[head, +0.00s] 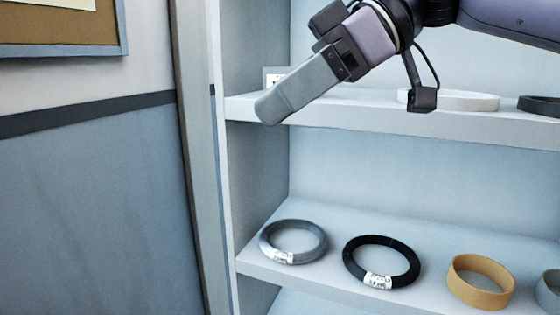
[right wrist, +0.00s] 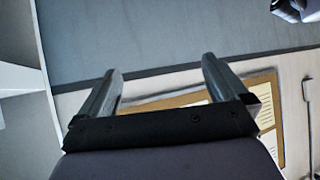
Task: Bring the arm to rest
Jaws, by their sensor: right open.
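My right gripper (head: 268,108) comes in from the upper right in the head view, in front of the upper shelf, with its fingers pointing down and left. In the right wrist view its two fingers (right wrist: 160,75) stand wide apart with nothing between them, so it is open and empty. From the head it is seen side-on, and one finger hides the other. My left gripper does not show in the head view.
A shelf unit (head: 255,262) holds a grey coil (head: 319,233), a black coil (head: 402,248) and a tan ring (head: 456,270) on its lower shelf. A white ring (head: 470,101) lies on the upper shelf. A cork board (head: 60,50) hangs at left. Space before the left wall is clear.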

